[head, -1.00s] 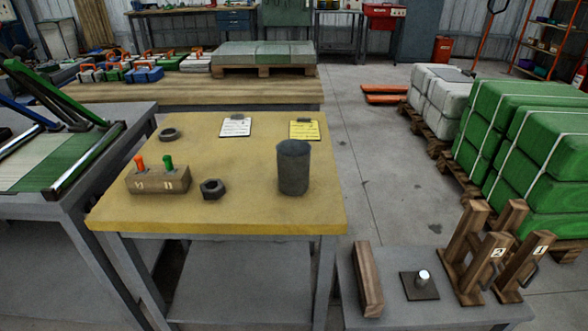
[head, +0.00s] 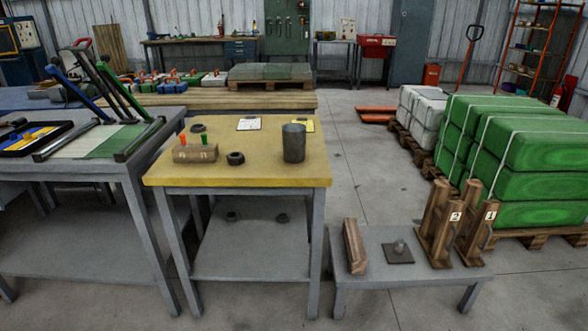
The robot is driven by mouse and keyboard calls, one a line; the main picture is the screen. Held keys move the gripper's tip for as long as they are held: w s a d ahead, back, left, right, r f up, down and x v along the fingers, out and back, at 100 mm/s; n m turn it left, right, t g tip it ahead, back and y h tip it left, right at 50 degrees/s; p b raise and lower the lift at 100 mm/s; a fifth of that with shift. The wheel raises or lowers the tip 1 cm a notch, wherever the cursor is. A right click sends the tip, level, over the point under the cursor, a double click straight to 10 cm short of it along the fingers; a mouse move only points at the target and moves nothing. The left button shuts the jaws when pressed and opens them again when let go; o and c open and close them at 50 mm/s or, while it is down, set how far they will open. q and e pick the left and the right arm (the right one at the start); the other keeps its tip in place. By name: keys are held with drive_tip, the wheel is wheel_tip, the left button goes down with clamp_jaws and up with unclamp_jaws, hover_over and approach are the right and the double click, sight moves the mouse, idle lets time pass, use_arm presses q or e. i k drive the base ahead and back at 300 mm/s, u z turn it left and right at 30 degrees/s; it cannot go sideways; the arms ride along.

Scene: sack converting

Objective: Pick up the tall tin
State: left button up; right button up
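The tall tin (head: 293,143) is a dark grey cylinder. It stands upright on the yellow-topped table (head: 265,174), near the table's right side. Neither of my grippers is in the head view, and nothing touches the tin.
On the yellow table are a wooden block with orange and green pegs (head: 195,152), a dark nut (head: 235,158), a ring (head: 198,128) and two clipboards. A low grey bench (head: 385,275) at right holds wooden stands (head: 437,222). Open floor (head: 358,150) lies right of the table.

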sight(294, 134)
drive_tip(key=u, duration=0.65)
drive_tip(key=i, duration=0.45)
drive_tip(key=u, duration=0.2)
